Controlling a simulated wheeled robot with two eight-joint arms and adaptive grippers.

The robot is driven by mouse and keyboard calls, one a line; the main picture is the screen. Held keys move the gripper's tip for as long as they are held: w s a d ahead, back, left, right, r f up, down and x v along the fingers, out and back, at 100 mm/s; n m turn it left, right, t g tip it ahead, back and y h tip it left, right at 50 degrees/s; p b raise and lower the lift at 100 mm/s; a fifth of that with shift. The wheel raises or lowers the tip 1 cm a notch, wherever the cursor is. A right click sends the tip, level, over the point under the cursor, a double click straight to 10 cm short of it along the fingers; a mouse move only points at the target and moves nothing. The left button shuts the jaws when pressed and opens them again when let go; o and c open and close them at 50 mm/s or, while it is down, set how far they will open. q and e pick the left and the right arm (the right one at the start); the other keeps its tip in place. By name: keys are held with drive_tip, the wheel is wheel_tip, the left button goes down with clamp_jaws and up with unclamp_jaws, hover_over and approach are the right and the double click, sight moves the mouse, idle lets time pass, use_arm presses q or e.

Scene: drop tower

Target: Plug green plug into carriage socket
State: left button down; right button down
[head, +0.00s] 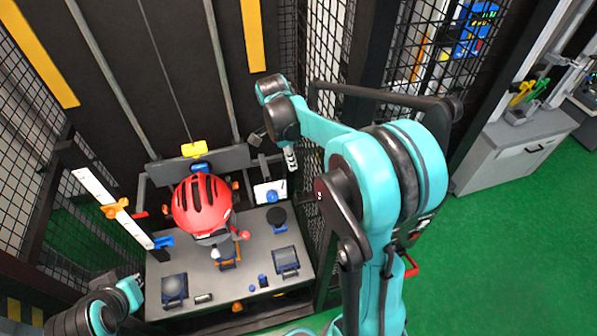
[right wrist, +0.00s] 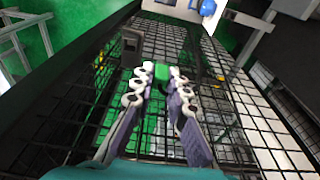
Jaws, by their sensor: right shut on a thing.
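My right gripper (head: 291,160) hangs near the mesh at the right of the drop tower. In the right wrist view its white and purple fingers (right wrist: 160,88) are shut on a green block, the green plug (right wrist: 161,72). The plug is too small or hidden to make out in the head view. The carriage (head: 226,159) is a dark crossbar with a yellow block (head: 194,149) on top, to the left of the gripper and apart from it. I cannot make out its socket. Part of my left arm shows at the lower left, but its gripper does not.
A red helmet (head: 200,203) is on a dummy in front of the carriage, above the grey table (head: 200,285). A white plate with a blue knob (head: 271,196) lies close below the gripper. Wire mesh (right wrist: 245,110) is close around. A grey cabinet (head: 515,150) stands at right.

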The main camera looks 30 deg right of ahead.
drive_tip(key=shift+w+a+f+b, duration=0.15)
drive_tip(key=shift+w+f+b, duration=1.1)
drive_tip(key=shift+w+f, duration=2.45)
drive_tip(key=shift+w+a+f+b, duration=0.1)
drive_tip(key=shift+w+f+b, duration=1.1)
drive_tip(key=shift+w+f, duration=2.5)
drive_tip(key=shift+w+a+f+b, duration=0.15)
drive_tip(key=shift+w+f+b, duration=1.1)
drive_tip(key=shift+w+f, duration=2.45)
drive_tip(key=shift+s+f, duration=1.05)
drive_tip(key=shift+s, duration=0.05)
drive_tip(key=shift+f+b, duration=0.3)
drive_tip(key=shift+b, duration=0.15)
drive_tip(key=shift+f, duration=0.2)
drive_tip(key=shift+f+b, duration=1.05)
drive_tip(key=shift+f, duration=0.15)
